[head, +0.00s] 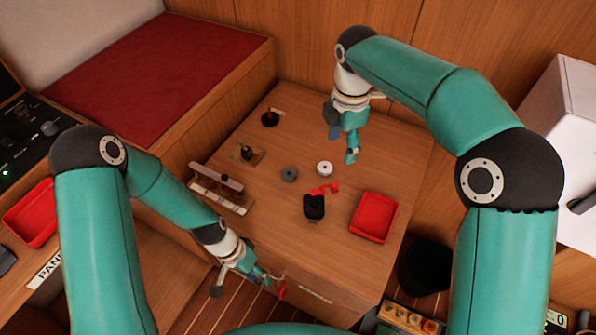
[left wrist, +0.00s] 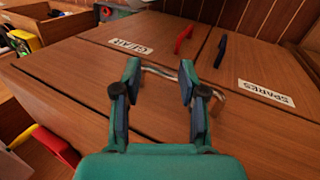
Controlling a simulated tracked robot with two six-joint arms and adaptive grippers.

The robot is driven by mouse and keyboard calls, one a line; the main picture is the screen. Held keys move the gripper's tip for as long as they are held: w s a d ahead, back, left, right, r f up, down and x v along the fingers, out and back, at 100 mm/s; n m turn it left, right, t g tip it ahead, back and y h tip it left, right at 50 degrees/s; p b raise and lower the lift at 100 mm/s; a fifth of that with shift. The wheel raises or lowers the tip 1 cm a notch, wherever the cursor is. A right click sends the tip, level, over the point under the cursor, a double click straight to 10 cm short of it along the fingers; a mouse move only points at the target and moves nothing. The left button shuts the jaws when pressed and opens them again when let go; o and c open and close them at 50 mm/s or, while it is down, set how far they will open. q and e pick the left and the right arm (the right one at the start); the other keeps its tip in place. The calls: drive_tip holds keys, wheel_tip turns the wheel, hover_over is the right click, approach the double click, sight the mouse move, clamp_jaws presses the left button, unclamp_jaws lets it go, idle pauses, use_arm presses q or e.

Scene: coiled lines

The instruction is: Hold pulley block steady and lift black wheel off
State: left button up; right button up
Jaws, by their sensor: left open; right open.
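A black block-like thing (head: 314,206) stands on the wooden table top, beside a small red piece; it may be the pulley block, but it is too small to tell its wheel apart. A grey round piece (head: 289,174) and a white ring (head: 324,168) lie behind it. My right gripper (head: 351,152) is open and empty above the table, behind and right of the black block. My left gripper (head: 270,284) is open in front of the table's near edge. In the left wrist view its two fingers (left wrist: 158,80) are apart, with a bent metal handle (left wrist: 160,72) beyond them.
A red tray (head: 374,217) lies at the table's right. A holder rack (head: 220,188), a dark fitting on a plate (head: 247,152) and a dark disc (head: 270,118) line the left. A black bin (head: 425,266) stands right of the table. The table's middle front is clear.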

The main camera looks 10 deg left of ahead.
sight(335, 184)
use_arm(q)
drive_tip(key=w+r+m+g+h, duration=0.3)
drive_tip(key=w+r+m, duration=0.4)
drive_tip(key=r+m, duration=0.4)
drive_tip(key=w+d+r+m+t+y, duration=0.2)
drive_tip(key=w+d+r+m, duration=0.5)
drive_tip(key=w, duration=0.4)
wheel_tip(335, 184, up, 2)
drive_tip(key=shift+w+d+r+m+t, duration=0.15)
drive_tip(key=shift+d+r+m+t, duration=0.2)
drive_tip(key=shift+d, duration=0.2)
use_arm(e)
wheel_tip(335, 184, down, 17)
drive_tip(key=shift+r, duration=0.1)
use_arm(q)
drive_tip(key=shift+f, duration=0.1)
